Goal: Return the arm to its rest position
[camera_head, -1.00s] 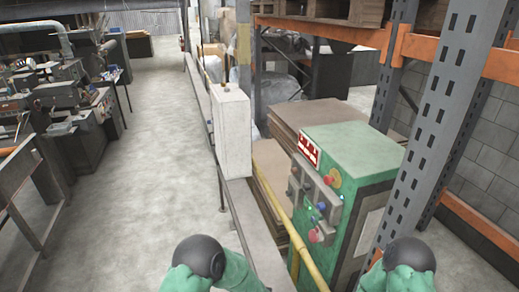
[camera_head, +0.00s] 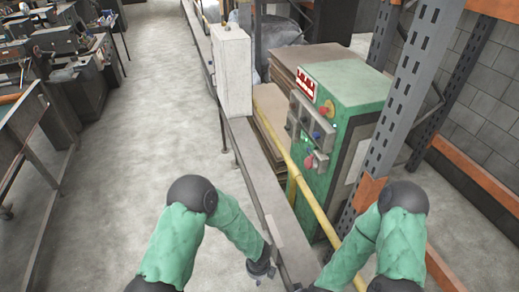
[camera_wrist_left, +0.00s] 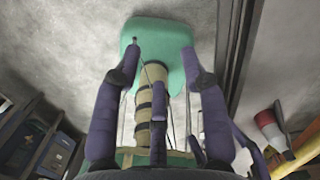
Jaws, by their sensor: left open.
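In the head view my left arm comes in from the lower left, its elbow raised and its green forearm hanging down toward the middle. My left gripper (camera_head: 262,268) shows as a small dark shape at the forearm's lower end, beside the low grey ledge.
A green control cabinet (camera_head: 345,92) stands ahead on the right, behind a yellow rail (camera_head: 318,212). A grey rack post (camera_head: 398,110) rises beside it. A white box (camera_head: 231,70) stands on the ledge (camera_head: 262,178). Machines (camera_head: 75,60) line the left; the floor (camera_head: 140,130) between is clear.

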